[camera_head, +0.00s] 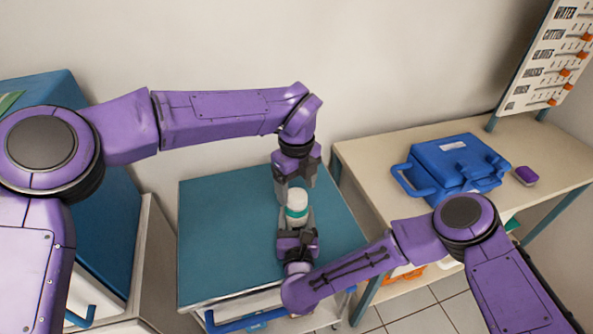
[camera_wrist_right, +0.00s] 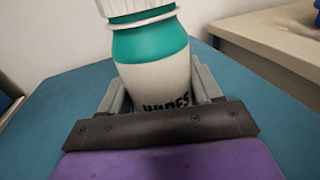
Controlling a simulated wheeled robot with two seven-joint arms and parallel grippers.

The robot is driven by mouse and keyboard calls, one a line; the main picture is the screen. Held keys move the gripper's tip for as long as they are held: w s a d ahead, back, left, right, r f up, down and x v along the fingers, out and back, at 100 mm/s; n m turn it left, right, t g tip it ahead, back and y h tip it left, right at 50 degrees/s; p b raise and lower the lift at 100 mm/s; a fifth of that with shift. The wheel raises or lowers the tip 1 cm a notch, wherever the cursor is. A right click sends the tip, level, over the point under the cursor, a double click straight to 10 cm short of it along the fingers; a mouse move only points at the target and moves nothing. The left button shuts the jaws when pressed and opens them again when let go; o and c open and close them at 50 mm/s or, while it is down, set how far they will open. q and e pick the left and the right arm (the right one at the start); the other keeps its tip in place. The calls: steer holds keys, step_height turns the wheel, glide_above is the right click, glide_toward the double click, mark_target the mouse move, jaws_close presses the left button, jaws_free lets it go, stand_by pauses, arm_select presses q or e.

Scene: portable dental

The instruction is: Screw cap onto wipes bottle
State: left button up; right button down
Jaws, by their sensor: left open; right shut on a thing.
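The wipes bottle (camera_head: 295,212) is white with a teal band and dark lettering, and stands roughly upright over the teal cart top. It also shows in the right wrist view (camera_wrist_right: 155,75), tilted in the picture. A white cap (camera_head: 297,196) sits at its top; the cap's lower part shows in the right wrist view (camera_wrist_right: 140,12), above the teal band. I cannot tell how tightly it sits. My right gripper (camera_head: 296,220) is shut on the bottle's lower body. My left gripper (camera_head: 295,180) is open, its fingers pointing down just behind and above the cap.
The teal cart top (camera_head: 222,235) is otherwise clear. A blue case (camera_head: 455,168) and a purple item (camera_head: 525,175) are on the beige table (camera_head: 375,160) at right. A labelled board (camera_head: 550,60) stands behind it. A blue cabinet (camera_head: 115,225) stands at left.

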arm_select(q)
steer(key=shift+f, duration=1.15)
